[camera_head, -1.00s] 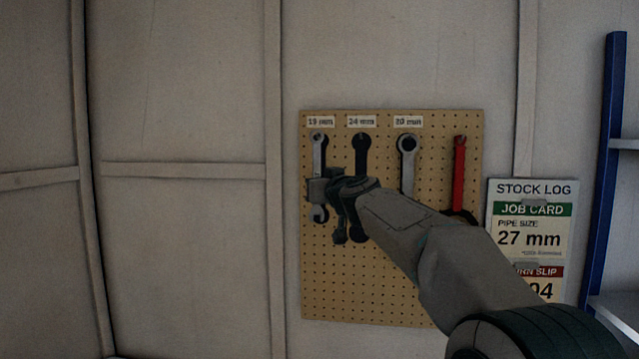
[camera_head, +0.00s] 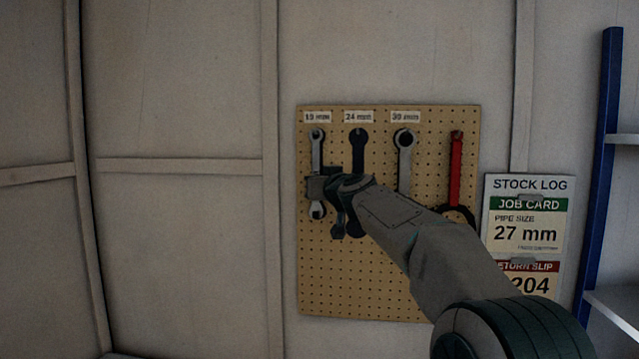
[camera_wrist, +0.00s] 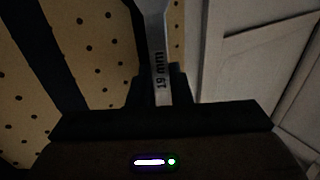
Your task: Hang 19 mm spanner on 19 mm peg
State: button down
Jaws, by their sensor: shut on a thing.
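The 19 mm spanner (camera_head: 317,155) is silver and upright under the 19 mm label (camera_head: 317,117) on the pegboard. Its ring end is at the top, over the spot below that label. The peg itself is hidden, and I cannot tell whether the ring is fully on it. My gripper (camera_head: 322,188) is shut on the spanner's shaft, a little above its lower end. In the wrist view the shaft (camera_wrist: 158,50) reads "19 mm" and runs between the jaws (camera_wrist: 160,95).
The pegboard (camera_head: 390,285) also holds a dark spanner (camera_head: 358,150) under 24 mm, a grey spanner (camera_head: 405,155) under 30 mm and a red-handled tool (camera_head: 456,165). A stock log board (camera_head: 525,230) and a blue shelf frame (camera_head: 603,150) stand to the right.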

jog(key=c, duration=1.3)
grip_release()
jog(key=shift+o, duration=0.2)
jog(key=b+v, duration=0.8)
jog(key=v, duration=0.6)
jog(key=s+d+f+m+g+h, duration=0.1)
jog(key=s+f+g, duration=0.2)
jog(key=s+f, duration=0.6)
jog(key=s+d+f+g+h, duration=0.1)
jog(key=s+f+g, duration=0.3)
jog(key=f, duration=0.9)
jog(key=s+d+f+m+g+h, duration=0.1)
jog(key=s+f+g+h, duration=0.15)
jog(key=s+f, duration=0.65)
jog(key=s+d+f+m+g, duration=0.1)
jog(key=s+d+f+g, duration=0.1)
jog(key=s+f, duration=0.3)
jog(key=s+d+f+g+h, duration=0.1)
jog(key=s+d+f+g, duration=0.1)
jog(key=s+f, duration=0.3)
notch_tip(320, 180, down, 4)
jog(key=shift+s+d+r+m, duration=0.1)
jog(key=shift+s+d+m, duration=0.3)
jog(key=shift+d, duration=0.1)
